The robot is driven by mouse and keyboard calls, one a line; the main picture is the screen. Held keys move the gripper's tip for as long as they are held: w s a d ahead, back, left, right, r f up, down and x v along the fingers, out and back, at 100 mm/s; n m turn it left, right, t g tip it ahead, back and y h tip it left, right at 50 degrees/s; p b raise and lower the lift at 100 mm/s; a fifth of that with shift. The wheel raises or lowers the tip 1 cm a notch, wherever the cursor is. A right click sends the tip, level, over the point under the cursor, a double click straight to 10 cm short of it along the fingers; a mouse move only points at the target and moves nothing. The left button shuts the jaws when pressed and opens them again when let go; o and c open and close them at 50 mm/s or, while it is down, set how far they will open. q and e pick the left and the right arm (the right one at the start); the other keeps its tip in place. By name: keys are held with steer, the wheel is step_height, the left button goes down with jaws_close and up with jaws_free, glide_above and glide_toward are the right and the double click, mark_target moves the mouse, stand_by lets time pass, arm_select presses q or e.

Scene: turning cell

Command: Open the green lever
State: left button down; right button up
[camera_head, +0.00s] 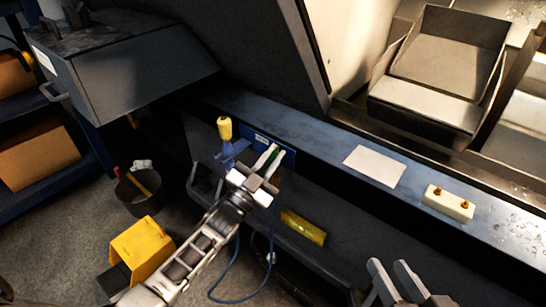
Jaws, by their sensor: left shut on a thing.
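The green lever (273,160) shows only as a small green strip between the fingers of my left gripper (275,156). The gripper is shut on it, at the front face of the dark machine bed, beside a blue plate. The fingers hide most of the lever, so its angle cannot be told. My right gripper (391,266) is at the bottom edge, empty, with its two fingers apart, away from the lever.
A yellow knob (225,128) on a blue fitting stands just left of my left gripper. A blue hose (238,284) hangs below. A pale block with brass fittings (448,202) and a light sheet (374,166) lie on the ledge. A bucket (139,194) and yellow box (143,248) stand on the floor.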

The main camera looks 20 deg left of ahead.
arm_select(q)
steer(key=n+y, duration=0.1)
steer(key=n, duration=0.1)
steer(key=a+n+y+p, duration=0.1)
steer(key=n, duration=0.1)
steer(key=n+y, duration=0.1)
steer(key=shift+w+a+r+n+p, duration=0.2)
steer(key=shift+w+a+n+p, duration=0.1)
steer(key=shift+n+p, duration=0.1)
steer(key=shift+a+n+y+p, duration=0.3)
steer(key=shift+n+y, duration=0.4)
steer(key=shift+n, duration=0.3)
arm_select(e)
steer(key=shift+s+d+f+n+g+h, duration=0.2)
steer(key=shift+d+f+n+g+h, duration=0.2)
steer(key=shift+d+f+n+h, duration=0.1)
arm_select(q)
steer(key=shift+f, duration=0.1)
steer(key=c, duration=1.4)
jaws_free()
steer(key=shift+c, duration=0.2)
arm_select(e)
steer(key=shift+r, duration=0.1)
